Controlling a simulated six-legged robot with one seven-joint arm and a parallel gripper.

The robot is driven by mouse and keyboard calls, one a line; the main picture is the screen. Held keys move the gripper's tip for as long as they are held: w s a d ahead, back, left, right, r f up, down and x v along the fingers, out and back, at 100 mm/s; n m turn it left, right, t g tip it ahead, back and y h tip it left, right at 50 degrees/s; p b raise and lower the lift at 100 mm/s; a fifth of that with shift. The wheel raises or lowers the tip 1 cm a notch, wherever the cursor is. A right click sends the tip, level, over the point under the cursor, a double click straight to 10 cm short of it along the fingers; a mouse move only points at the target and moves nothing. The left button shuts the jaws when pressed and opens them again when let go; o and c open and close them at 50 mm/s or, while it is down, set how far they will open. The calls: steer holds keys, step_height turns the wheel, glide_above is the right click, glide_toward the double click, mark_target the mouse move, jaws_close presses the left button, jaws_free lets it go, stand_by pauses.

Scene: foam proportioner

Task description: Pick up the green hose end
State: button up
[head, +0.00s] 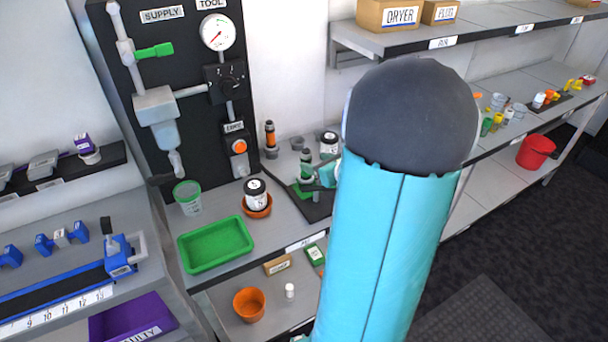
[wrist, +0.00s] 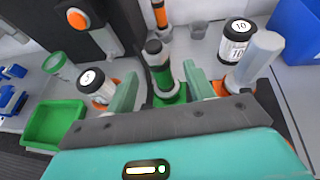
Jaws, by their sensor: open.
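The green hose end (head: 305,164) stands upright on the bench on a green base, with a dark and grey top. It also shows in the wrist view (wrist: 161,77), between the two fingers of my gripper (wrist: 161,69). The fingers are apart, one on each side of it, with a visible gap, and hold nothing. In the head view my gripper (head: 325,173) is at the right of the hose end, and my arm hides most of it.
An orange hose end (head: 270,136) stands behind. A jar marked 10 (wrist: 236,42) and a pale cylinder (wrist: 257,58) stand close to the right finger. A jar in an orange dish (head: 257,208) is at the left, beyond it a green tray (head: 215,246) and green cup (head: 188,198).

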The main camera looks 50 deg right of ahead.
mark_target(303, 157)
steer(key=x, duration=0.7)
steer(key=shift+w+a+r, duration=0.1)
steer(key=shift+r, duration=0.05)
steer(key=shift+c, duration=0.2)
jaws_close()
steer(key=shift+r, duration=0.1)
